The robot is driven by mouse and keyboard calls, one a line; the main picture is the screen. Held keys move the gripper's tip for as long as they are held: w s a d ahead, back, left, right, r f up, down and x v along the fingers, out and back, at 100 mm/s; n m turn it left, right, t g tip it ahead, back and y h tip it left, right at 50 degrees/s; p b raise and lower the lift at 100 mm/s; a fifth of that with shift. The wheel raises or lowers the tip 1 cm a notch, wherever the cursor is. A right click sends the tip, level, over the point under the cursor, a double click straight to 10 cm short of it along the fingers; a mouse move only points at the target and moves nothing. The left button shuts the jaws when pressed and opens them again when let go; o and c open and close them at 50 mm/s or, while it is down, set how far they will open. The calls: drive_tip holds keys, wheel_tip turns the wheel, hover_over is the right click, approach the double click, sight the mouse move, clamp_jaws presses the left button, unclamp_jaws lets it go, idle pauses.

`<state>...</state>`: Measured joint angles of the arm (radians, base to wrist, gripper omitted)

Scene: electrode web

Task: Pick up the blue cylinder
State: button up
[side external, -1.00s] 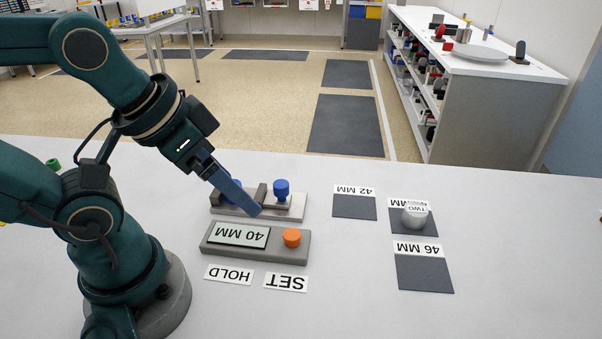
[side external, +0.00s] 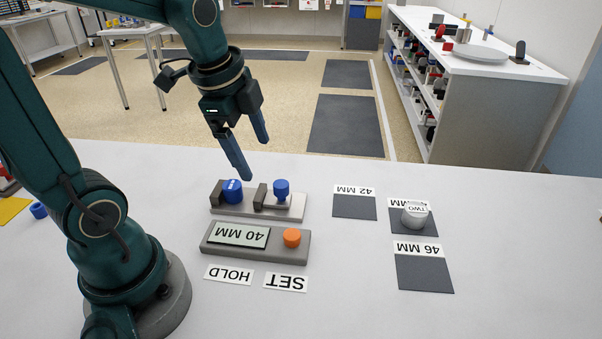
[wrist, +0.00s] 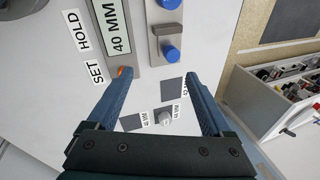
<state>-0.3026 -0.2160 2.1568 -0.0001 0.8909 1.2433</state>
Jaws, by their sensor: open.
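The blue cylinder (side external: 232,191), with a pale mark on it, sits at the left end of the grey gauge fixture (side external: 256,211), between dark blocks. A blue knob (side external: 281,188) stands at the fixture's right end. My gripper (side external: 256,160) is open and empty, pointing down above and behind the fixture, apart from it. In the wrist view the open fingers of my gripper (wrist: 159,78) frame bare table and mats. There the blue knob (wrist: 170,52) is near the top, and the blue cylinder (wrist: 168,4) is cut by the top edge.
A display box (side external: 212,249) reading 40 MM with an orange button (side external: 292,237) stands in front of the fixture. Dark mats (side external: 424,275) lie to the right; one holds a white cylinder (side external: 414,214) marked TWO. A blue ring-like piece (side external: 38,210) lies far left. Table between is clear.

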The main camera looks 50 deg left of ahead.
sight(231, 184)
drive_tip(key=a+f+g, duration=0.1)
drive_tip(key=a+f, duration=0.1)
drive_tip(key=a, duration=0.1)
drive_tip(key=a+f+g, duration=0.1)
drive_tip(key=a+f, duration=0.2)
drive_tip(key=a+f+g+h, duration=0.1)
drive_tip(key=a+f, duration=0.2)
drive_tip(key=shift+s+a+f+n, duration=0.2)
drive_tip(key=shift+s+a+n, duration=0.05)
drive_tip(key=shift+s+n, duration=0.1)
drive_tip(key=shift+f, duration=2.5)
clamp_jaws()
